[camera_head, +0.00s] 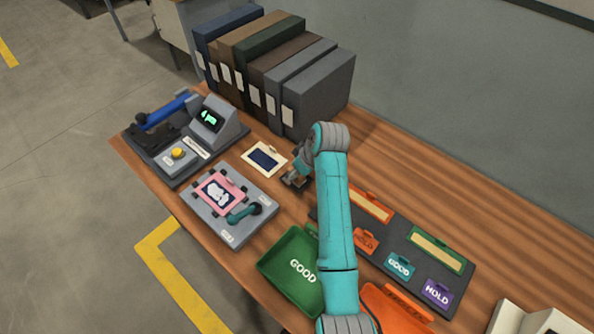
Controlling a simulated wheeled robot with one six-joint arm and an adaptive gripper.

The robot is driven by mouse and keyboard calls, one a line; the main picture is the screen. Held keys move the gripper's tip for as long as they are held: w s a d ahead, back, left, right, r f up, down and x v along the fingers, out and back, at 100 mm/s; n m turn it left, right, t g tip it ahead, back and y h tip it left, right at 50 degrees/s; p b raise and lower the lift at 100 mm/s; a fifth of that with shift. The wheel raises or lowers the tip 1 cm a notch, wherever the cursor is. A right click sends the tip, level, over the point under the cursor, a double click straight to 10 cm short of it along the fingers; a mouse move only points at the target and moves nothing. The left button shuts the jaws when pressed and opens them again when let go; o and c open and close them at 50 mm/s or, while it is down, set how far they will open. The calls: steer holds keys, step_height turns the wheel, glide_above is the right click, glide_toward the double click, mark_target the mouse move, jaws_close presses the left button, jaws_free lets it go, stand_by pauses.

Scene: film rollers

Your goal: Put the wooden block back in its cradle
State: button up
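My gripper (295,179) is low over the table, right of the grey fixture and near the lower right edge of a cream frame with a dark blue window (264,159). It is small and partly hidden by my arm, so I cannot tell whether it is open or holds anything. I cannot clearly pick out a separate wooden block or its cradle. Wood-coloured strips show in an orange-edged holder (369,206) and a green-edged holder (437,251) on a dark board (396,236). A blue roller (168,111) lies on a black stand at the left.
A grey fixture (228,230) holds a pink frame (217,192). A green GOOD tray (278,258) and an orange tray (392,310) lie at the front. Binders (320,90) stand at the back. A device with a green-lit screen (213,120) is at left. The right rear table is bare.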

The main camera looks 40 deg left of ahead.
steer(key=shift+r, duration=0.15)
steer(key=v, duration=1.2)
